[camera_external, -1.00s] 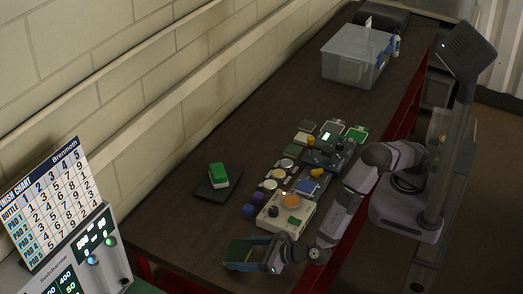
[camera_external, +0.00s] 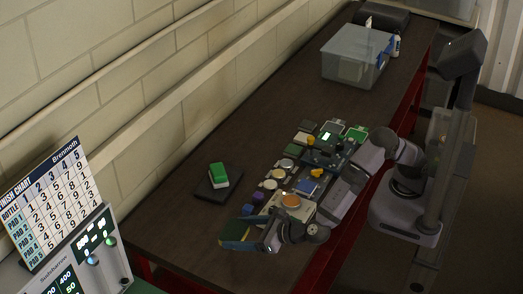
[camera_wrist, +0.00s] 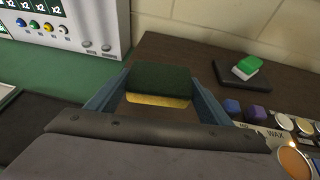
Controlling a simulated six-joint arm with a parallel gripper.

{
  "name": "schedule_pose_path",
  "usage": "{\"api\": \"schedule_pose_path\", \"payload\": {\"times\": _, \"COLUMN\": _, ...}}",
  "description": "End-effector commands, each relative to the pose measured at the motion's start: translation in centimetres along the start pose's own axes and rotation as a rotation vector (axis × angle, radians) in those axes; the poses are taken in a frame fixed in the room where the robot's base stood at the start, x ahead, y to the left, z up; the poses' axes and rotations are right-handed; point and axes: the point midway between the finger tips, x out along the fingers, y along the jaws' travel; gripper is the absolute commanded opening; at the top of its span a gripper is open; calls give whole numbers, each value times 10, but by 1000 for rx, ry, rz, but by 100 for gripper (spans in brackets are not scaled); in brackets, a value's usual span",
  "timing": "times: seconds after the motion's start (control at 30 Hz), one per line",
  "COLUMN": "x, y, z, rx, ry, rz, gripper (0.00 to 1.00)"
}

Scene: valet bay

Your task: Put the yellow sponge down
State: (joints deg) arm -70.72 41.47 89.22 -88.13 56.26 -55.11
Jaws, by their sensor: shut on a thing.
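The yellow sponge (camera_wrist: 158,101) has a dark green pad on its upper face. In the wrist view it sits between the two blue fingers of my gripper (camera_wrist: 157,92), which is shut on it. In the external view the sponge (camera_external: 236,231) and my gripper (camera_external: 242,236) are at the near end of the dark brown bench (camera_external: 185,245). The sponge appears to be above the bench, but the exact gap cannot be told. My gripper hides part of it.
A green-and-white block (camera_external: 218,176) lies on a dark pad (camera_external: 205,191) left of the gripper's work area. A polishing kit with round tins (camera_external: 270,184) and a panel (camera_external: 330,150) crowds the right. A clear bin (camera_external: 350,62) stands at the far end. Bare bench lies near left.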

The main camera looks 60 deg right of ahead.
Motion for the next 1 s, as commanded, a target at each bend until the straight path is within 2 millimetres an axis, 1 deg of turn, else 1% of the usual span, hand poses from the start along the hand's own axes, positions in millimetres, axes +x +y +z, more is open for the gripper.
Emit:
{"api": "schedule_pose_path", "payload": {"times": 0.03, "x": 10, "y": -10, "z": 1, "rx": 8, "ry": 0, "rz": -20, "gripper": 53}}
{"api": "schedule_pose_path", "payload": {"times": 0.07, "x": 15, "y": -15, "z": 2, "rx": 13, "ry": 0, "rz": -32, "gripper": 53}}
{"api": "schedule_pose_path", "payload": {"times": 0.17, "x": 37, "y": -41, "z": 7, "rx": 35, "ry": 0, "rz": -83, "gripper": 53}}
{"api": "schedule_pose_path", "payload": {"times": 0.27, "x": 62, "y": -75, "z": 14, "rx": 63, "ry": 0, "rz": -148, "gripper": 53}}
{"api": "schedule_pose_path", "payload": {"times": 0.3, "x": 72, "y": -90, "z": 17, "rx": 74, "ry": 0, "rz": -176, "gripper": 53}}
{"api": "schedule_pose_path", "payload": {"times": 0.37, "x": 87, "y": -114, "z": 22, "rx": 92, "ry": 0, "rz": -219, "gripper": 53}}
{"api": "schedule_pose_path", "payload": {"times": 0.4, "x": 96, "y": -130, "z": 25, "rx": 104, "ry": -1, "rz": -247, "gripper": 53}}
{"api": "schedule_pose_path", "payload": {"times": 0.47, "x": 108, "y": -154, "z": 29, "rx": 122, "ry": -1, "rz": -288, "gripper": 53}}
{"api": "schedule_pose_path", "payload": {"times": 0.5, "x": 115, "y": -170, "z": 32, "rx": 133, "ry": -1, "rz": -314, "gripper": 53}}
{"api": "schedule_pose_path", "payload": {"times": 0.7, "x": 143, "y": -243, "z": 42, "rx": 181, "ry": -1, "rz": -434, "gripper": 53}}
{"api": "schedule_pose_path", "payload": {"times": 0.87, "x": 158, "y": -300, "z": 48, "rx": 219, "ry": -1, "rz": -524, "gripper": 53}}
{"api": "schedule_pose_path", "payload": {"times": 1.0, "x": 167, "y": -351, "z": 53, "rx": 251, "ry": -2, "rz": -603, "gripper": 53}}
